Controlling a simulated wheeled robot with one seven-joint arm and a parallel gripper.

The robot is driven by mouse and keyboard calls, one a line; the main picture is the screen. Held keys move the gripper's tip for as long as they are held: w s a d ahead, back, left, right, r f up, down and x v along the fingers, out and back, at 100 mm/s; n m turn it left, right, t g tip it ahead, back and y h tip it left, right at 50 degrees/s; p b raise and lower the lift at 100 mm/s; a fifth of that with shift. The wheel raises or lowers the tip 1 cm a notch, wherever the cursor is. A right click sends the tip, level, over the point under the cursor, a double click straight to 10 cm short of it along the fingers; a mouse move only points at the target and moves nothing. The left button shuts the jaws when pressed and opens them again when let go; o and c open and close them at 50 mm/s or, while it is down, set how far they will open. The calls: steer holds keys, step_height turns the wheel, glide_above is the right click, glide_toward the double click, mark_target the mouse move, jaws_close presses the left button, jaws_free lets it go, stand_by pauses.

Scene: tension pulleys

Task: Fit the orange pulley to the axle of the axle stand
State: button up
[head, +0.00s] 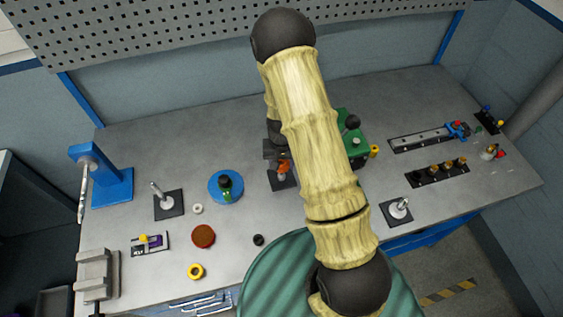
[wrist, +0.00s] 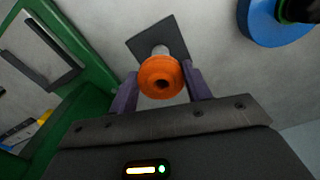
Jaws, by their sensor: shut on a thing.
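The orange pulley (head: 284,167) is between the fingers of my gripper (head: 277,158), which is shut on it. In the head view the stand's plate (head: 283,183) shows below the pulley. I cannot tell whether the pulley is around the post or only in front of it.
A green machine (head: 352,145) stands close right of my gripper, partly behind my arm. A blue disc (head: 225,187) lies to the left. Other stands with posts are at left (head: 168,205) and right (head: 397,213). A brown disc (head: 203,236) and yellow ring (head: 196,271) lie nearer.

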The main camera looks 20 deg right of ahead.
mark_target(282, 176)
steer(key=shift+f, duration=0.3)
steer(key=shift+f+b, duration=0.35)
steer(key=shift+b, duration=0.15)
steer(key=shift+f, duration=0.2)
stand_by(0.4)
steer(key=shift+f+b, duration=1.1)
steer(key=shift+f+b, duration=0.4)
steer(key=shift+f, duration=0.05)
steer(key=shift+f+b, duration=0.3)
steer(key=shift+f, duration=0.1)
steer(key=o, duration=1.5)
